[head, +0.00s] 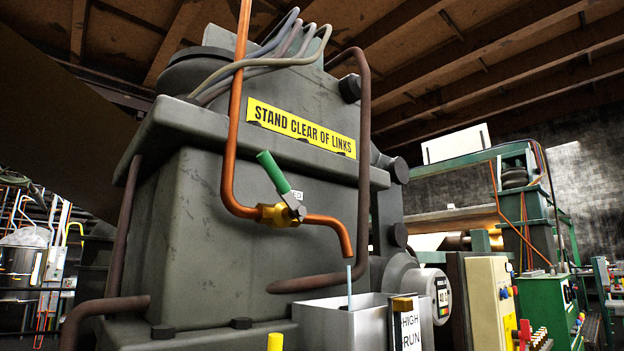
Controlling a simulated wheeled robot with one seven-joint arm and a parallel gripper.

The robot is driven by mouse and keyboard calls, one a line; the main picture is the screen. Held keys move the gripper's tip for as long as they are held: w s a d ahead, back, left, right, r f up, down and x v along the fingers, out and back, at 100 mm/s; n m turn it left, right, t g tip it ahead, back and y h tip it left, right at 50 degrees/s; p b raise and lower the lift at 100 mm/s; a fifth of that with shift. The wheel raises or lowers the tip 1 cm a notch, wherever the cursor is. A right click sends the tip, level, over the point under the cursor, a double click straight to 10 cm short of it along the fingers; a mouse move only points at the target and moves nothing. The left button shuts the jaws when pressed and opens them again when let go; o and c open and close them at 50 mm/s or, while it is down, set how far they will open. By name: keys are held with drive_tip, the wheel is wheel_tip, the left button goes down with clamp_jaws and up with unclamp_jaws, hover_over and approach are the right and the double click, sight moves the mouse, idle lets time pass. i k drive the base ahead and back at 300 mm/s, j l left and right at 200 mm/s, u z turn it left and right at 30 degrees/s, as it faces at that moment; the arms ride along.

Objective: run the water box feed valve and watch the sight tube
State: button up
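The feed valve has a brass body (273,214) on a copper pipe (232,130). Its green lever handle (272,172) is tilted, with the upper end to the left, and a small white tag hangs beside it. The pipe bends down to an open spout (347,246) above a grey open-topped water box (338,328). A thin pale blue column (349,286) stands between spout and box; it looks like running water. At the box's front right is a brass-topped gauge with a white plate (409,329) reading "HIGH" and "RUN". I cannot make out a liquid level there. My gripper is not in view.
A large grey machine housing (270,210) stands close behind the valve, with a yellow sign (301,128) reading "STAND CLEAR OF LINKS". A dark pipe (363,170) runs down right of the valve. A cream control box (489,305) and green machinery (543,305) stand at right.

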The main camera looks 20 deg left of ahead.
sight(298, 211)
drive_tip(key=l+u, duration=0.1)
drive_tip(key=u, duration=0.3)
drive_tip(key=i+l+u, duration=0.1)
drive_tip(key=u, duration=0.25)
drive_tip(key=l+u, duration=0.1)
drive_tip(key=u, duration=0.3)
